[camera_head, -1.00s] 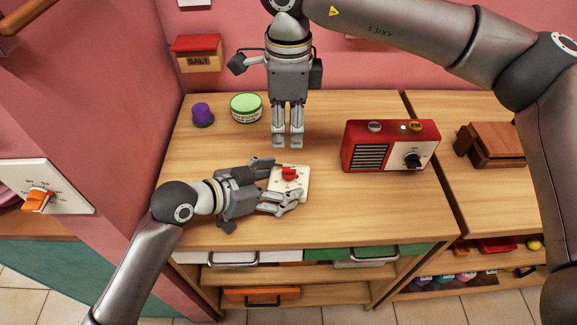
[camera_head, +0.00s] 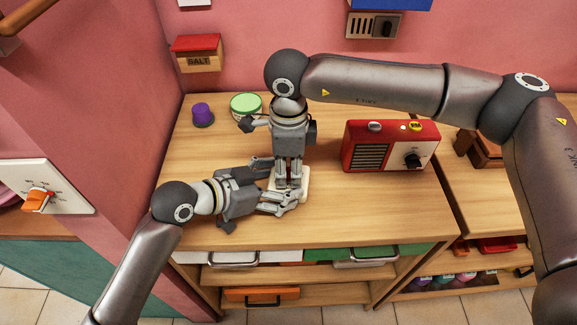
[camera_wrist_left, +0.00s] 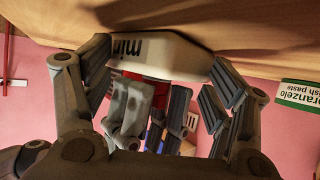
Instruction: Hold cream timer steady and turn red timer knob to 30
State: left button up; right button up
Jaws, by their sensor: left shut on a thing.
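The cream timer (camera_head: 305,179) lies on the wooden counter, largely hidden by my grippers in the head view. My left gripper (camera_head: 280,186) is shut on its sides, coming from the left. In the left wrist view the timer's pale body (camera_wrist_left: 170,57) shows dark lettering between my left fingers. The red knob (camera_wrist_left: 158,93) shows partly there, behind grey fingers. My right gripper (camera_head: 288,186) points straight down over the timer, its fingertips at the knob. Whether they grip the knob is unclear. The dial setting is hidden.
A red radio (camera_head: 391,146) stands to the right, a green-lidded tub (camera_head: 246,104) and purple-topped object (camera_head: 203,114) at the back left. A salt box (camera_head: 197,55) hangs on the wall. The counter front is clear.

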grip_shut()
jog(key=shift+a+m, duration=0.1)
jog(key=shift+m, duration=0.2)
jog(key=m, duration=0.3)
jog(key=shift+s+f+m, duration=0.1)
jog(key=shift+s+m, duration=0.05)
jog(key=shift+m, duration=0.15)
jog(key=m, duration=1)
jog(key=shift+a, duration=0.1)
jog(key=m, duration=0.4)
jog(key=shift+m, duration=0.4)
